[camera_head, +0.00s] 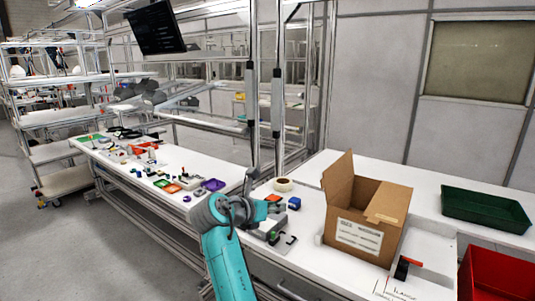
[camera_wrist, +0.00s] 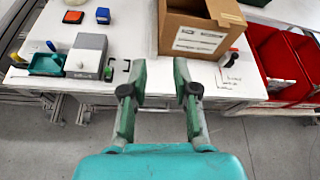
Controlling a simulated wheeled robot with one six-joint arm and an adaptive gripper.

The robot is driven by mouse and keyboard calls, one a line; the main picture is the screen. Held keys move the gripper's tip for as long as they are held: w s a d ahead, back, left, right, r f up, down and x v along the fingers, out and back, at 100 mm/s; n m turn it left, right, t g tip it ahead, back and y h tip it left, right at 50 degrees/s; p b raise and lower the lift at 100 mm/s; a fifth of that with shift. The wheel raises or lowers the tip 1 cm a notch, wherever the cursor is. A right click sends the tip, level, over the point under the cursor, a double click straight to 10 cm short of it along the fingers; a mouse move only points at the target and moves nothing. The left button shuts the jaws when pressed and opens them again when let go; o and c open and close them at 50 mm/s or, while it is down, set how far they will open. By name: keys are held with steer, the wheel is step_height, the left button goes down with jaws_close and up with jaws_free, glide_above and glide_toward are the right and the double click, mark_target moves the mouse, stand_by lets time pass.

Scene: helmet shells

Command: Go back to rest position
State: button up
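My gripper (camera_wrist: 159,72) shows in the wrist view with its two green-grey fingers spread apart. Nothing is between the fingers. It is in front of the white workbench (camera_wrist: 125,72), with grey floor visible below and between the fingers. In the head view, my teal arm rises from the bottom centre in front of the bench; I cannot make out the fingertips there. No helmet shell can be clearly recognised in either view.
An open cardboard box (camera_head: 366,210) stands on the right bench, near a green tray (camera_head: 486,208) and a red bin (camera_head: 497,272). A grey box (camera_wrist: 86,55) and a blue block (camera_wrist: 103,15) sit left. Metal frame posts (camera_head: 277,90) rise behind. Floor (camera_wrist: 240,125) is clear.

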steer(key=s+d+f+m+t+y, duration=0.1)
steer(key=s+d+f+m+y, duration=0.3)
steer(key=f, duration=0.6)
steer(key=s+d+f+h, duration=0.15)
steer(key=s+f, duration=0.35)
steer(key=f, duration=0.6)
steer(key=s+d+f+m+t+y, duration=0.1)
steer(key=s+d+f+m+y, duration=0.25)
steer(key=f, duration=0.65)
steer(key=s+d+f+m+y, duration=0.1)
steer(key=s+f, duration=0.3)
steer(key=s, duration=0.2)
steer(key=s+d+f+m, duration=0.1)
steer(key=s+d+f, duration=0.15)
steer(key=s, duration=0.45)
steer(key=s+d+m+t+y, duration=0.15)
steer(key=s+m, duration=0.65)
steer(key=s, duration=1.3)
steer(key=s+d+r+m+t, duration=0.1)
steer(key=s+d+r+m, duration=0.1)
steer(key=s+r+m, duration=1.1)
steer(key=d+v, duration=0.1)
steer(key=v, duration=0.4)
steer(key=shift+s, duration=0.2)
steer(key=shift+f+y, duration=0.1)
steer(key=shift+y, duration=0.15)
